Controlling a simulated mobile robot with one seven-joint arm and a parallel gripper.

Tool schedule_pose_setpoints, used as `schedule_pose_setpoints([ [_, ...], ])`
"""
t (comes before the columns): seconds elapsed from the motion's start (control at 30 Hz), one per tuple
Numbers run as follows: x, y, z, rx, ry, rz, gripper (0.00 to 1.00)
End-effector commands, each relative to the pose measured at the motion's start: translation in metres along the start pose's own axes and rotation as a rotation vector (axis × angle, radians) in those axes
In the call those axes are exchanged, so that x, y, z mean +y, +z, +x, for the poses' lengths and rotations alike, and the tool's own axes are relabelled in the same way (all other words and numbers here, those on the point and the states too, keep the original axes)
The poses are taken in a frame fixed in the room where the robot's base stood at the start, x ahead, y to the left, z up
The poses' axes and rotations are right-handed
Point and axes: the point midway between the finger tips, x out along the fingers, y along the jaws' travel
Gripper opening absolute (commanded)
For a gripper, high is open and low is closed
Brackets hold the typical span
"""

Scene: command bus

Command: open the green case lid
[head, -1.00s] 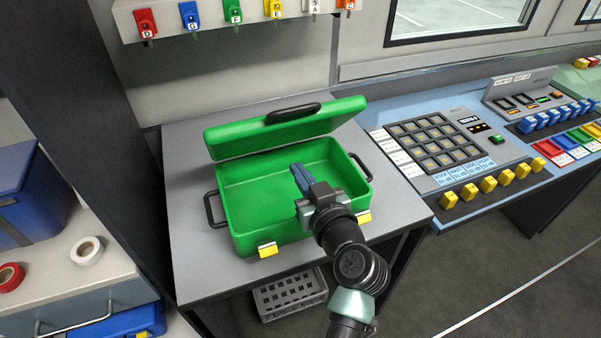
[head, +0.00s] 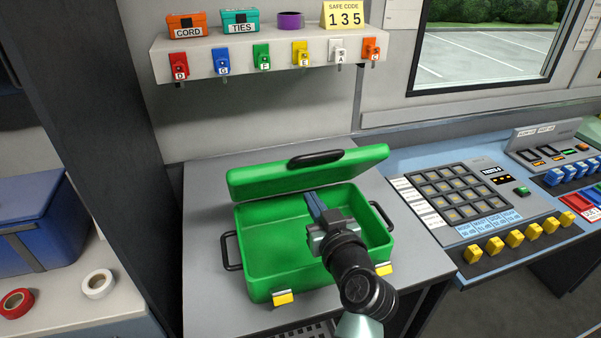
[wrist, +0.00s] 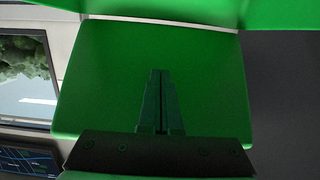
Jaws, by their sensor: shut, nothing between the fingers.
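The green case (head: 262,284) stands on the grey counter with its inside showing and looks empty. Its green lid (head: 255,182) is raised and tilted at the back, with a black handle (head: 315,159) on its top. My gripper (head: 312,199) is shut and empty, over the case opening with its fingertips close to the lid. I cannot tell whether they touch it. In the wrist view my shut fingers (wrist: 160,100) point at the lid's green face (wrist: 100,70), which fills most of the picture. Yellow latches (head: 283,297) sit on the case front.
A shelf (head: 230,62) with coloured keys and small boxes hangs above the case. A control desk with a keypad (head: 450,193) and yellow switches stands on the right. A blue box (head: 40,215) and tape rolls (head: 97,284) are on the left. Counter room beside the case is narrow.

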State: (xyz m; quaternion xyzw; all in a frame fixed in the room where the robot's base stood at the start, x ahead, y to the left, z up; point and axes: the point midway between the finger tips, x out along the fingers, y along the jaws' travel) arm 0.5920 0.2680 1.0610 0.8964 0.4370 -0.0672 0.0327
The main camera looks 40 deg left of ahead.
Motion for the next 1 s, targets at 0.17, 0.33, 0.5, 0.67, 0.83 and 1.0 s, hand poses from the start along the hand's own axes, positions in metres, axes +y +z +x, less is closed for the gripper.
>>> schedule_pose_setpoints([
  [0.17,-0.001,-0.002,0.009,0.0,-0.001,-0.001,0.0],
  [0.33,-0.001,-0.005,0.018,0.0,-0.002,-0.001,0.0],
  [0.5,-0.001,-0.007,0.026,0.0,-0.001,-0.002,0.0],
  [0.67,-0.001,-0.009,0.033,0.0,-0.002,0.0,0.0],
  [0.83,-0.001,-0.011,0.041,-0.001,-0.002,-0.001,0.0],
  [1.0,-0.001,-0.015,0.049,0.0,-0.002,-0.001,0.0],
])
